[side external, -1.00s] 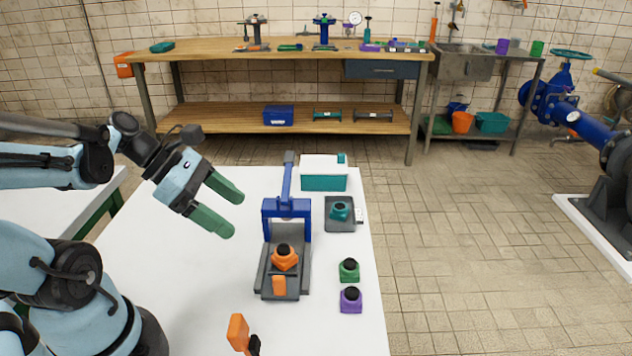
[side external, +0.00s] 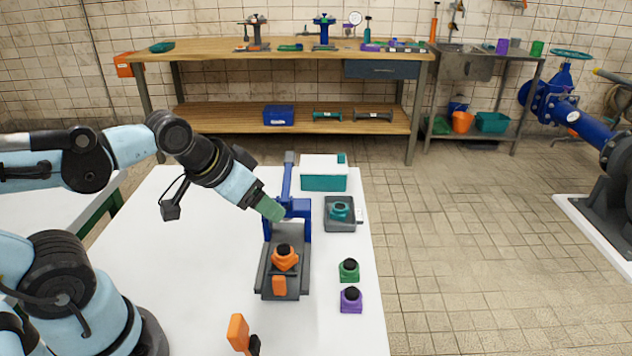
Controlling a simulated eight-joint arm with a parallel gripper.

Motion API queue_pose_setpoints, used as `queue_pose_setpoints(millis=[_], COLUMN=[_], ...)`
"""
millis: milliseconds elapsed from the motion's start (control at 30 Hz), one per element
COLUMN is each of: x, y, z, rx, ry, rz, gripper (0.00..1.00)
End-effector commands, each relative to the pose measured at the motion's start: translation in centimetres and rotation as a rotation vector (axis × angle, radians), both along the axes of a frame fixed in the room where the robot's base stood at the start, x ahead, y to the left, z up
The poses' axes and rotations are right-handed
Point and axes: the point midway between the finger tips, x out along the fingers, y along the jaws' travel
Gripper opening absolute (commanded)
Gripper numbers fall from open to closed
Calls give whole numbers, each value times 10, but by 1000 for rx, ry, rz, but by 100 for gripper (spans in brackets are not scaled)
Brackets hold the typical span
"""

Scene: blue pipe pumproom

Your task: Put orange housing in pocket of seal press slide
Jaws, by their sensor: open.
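The orange housing (side external: 285,258), with a black top, sits upright on the grey slide (side external: 264,283) of the blue seal press (side external: 303,222). It appears to be in the slide's pocket, though the pocket itself is hidden beneath it. An orange block (side external: 279,285) is at the slide's front end. My gripper (side external: 271,209) is above and behind the housing, beside the press's blue frame, and apart from the housing. Its green fingers overlap in this view and partly cover the press. It is open, with nothing seen in it.
A green housing (side external: 349,272) and a purple housing (side external: 351,302) stand right of the press. A teal housing (side external: 340,211) sits in a grey tray (side external: 332,226). A white and teal box (side external: 324,182) stands behind. An orange-handled item (side external: 238,333) is at the front. The table's left is clear.

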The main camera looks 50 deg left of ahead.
Motion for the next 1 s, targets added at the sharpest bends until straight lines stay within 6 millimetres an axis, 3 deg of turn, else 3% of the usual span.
queue_pose_setpoints(millis=[567, 800, 1000], x=[0, -2, 0], y=[6, 20, 32], z=[-4, -14, -15], rx=[21, 8, -60], ry=[59, 219, 209], rz=[-60, -366, -713], gripper=[68, 68, 68])
